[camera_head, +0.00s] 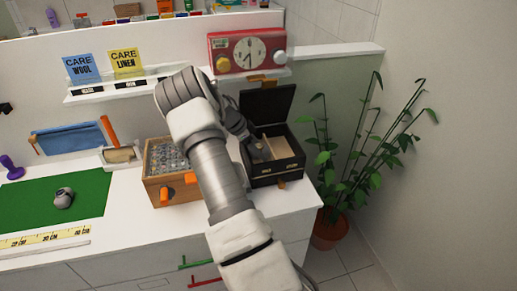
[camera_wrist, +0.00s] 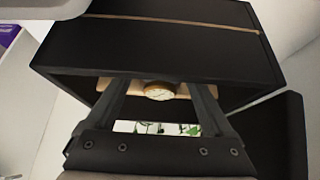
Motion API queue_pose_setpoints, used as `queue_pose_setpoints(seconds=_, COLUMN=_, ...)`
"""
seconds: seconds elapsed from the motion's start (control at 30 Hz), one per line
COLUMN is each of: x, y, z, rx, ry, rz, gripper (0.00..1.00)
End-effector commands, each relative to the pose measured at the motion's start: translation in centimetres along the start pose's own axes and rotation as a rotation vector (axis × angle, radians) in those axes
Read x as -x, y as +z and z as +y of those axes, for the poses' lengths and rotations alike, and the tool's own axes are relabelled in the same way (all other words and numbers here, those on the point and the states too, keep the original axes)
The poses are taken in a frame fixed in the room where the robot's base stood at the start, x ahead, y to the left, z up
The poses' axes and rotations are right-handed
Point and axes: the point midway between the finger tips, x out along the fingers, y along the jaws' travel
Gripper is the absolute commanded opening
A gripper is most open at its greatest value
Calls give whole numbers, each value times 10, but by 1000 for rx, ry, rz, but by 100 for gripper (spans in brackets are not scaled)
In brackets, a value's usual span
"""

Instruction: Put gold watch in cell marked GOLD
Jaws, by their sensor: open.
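A round gold-rimmed watch (camera_wrist: 159,91) with a pale face shows in the wrist view, against a tan strip. It lies in line between the fingers of my gripper (camera_wrist: 160,86), which are apart. I cannot tell whether either finger touches it. In the head view my gripper (camera_head: 257,149) is low at the left part of an open black box (camera_head: 277,173) with tan inner walls. The box's dark outside also fills much of the wrist view (camera_wrist: 190,40). The watch is not clear in the head view, and no GOLD mark is readable.
A wooden case (camera_head: 160,190) with an orange handle stands left of my arm. The box's raised lid (camera_head: 268,106) is behind my gripper, below a shelf with a red clock radio (camera_head: 247,50). A potted plant (camera_head: 330,228) stands right of the counter.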

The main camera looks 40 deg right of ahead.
Motion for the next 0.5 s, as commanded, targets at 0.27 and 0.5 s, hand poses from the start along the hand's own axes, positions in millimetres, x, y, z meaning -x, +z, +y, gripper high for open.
queue_pose_setpoints(seconds=0.27, x=9, y=-1, z=-1, rx=0, ry=-3, rz=0, gripper=87)
queue_pose_setpoints(seconds=0.5, x=59, y=0, z=-1, rx=-1, ry=-5, rz=-1, gripper=87)
